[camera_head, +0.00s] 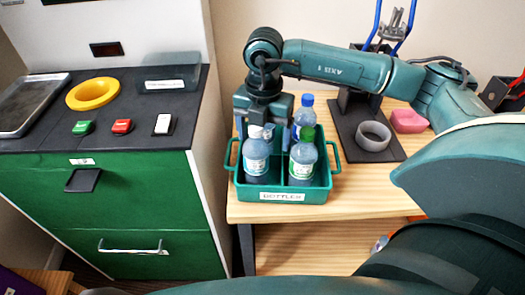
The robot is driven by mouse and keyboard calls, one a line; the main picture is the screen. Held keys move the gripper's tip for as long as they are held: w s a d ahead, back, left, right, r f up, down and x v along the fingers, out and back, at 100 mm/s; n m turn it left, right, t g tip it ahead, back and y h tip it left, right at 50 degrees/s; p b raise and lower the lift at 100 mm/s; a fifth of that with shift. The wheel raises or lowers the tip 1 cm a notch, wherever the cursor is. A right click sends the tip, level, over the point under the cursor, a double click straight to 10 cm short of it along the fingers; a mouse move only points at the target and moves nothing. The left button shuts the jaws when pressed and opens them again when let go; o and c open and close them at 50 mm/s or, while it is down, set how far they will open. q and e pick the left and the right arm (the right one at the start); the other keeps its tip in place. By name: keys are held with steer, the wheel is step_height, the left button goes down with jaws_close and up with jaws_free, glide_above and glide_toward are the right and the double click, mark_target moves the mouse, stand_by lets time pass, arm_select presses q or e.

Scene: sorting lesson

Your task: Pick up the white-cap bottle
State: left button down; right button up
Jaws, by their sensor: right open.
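The white-cap bottle (256,157) stands upright in the front left compartment of the green crate labelled BOTTLES (283,195). My right gripper (263,117) is open and points down just above and seemingly behind the white cap; I cannot tell whether it touches anything. A green-cap bottle (303,158) stands in the front right compartment, and a blue-cap bottle (304,116) stands behind it. Part of another bottle shows behind the white-cap one, mostly hidden by my gripper. My left gripper is not in view.
The crate stands on a wooden table (350,200). Left is a green cabinet (130,205) with a yellow ring (92,94), buttons and a metal tray (30,103) on top.

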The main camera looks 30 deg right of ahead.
mark_target(262, 149)
steer(key=f, duration=0.4)
steer(key=shift+s+a+f+p, duration=0.1)
steer(key=shift+a+f+p, duration=0.15)
steer(key=shift+p, duration=0.15)
steer(key=shift+r, duration=0.1)
steer(key=c, duration=1)
steer(key=shift+c, duration=0.2)
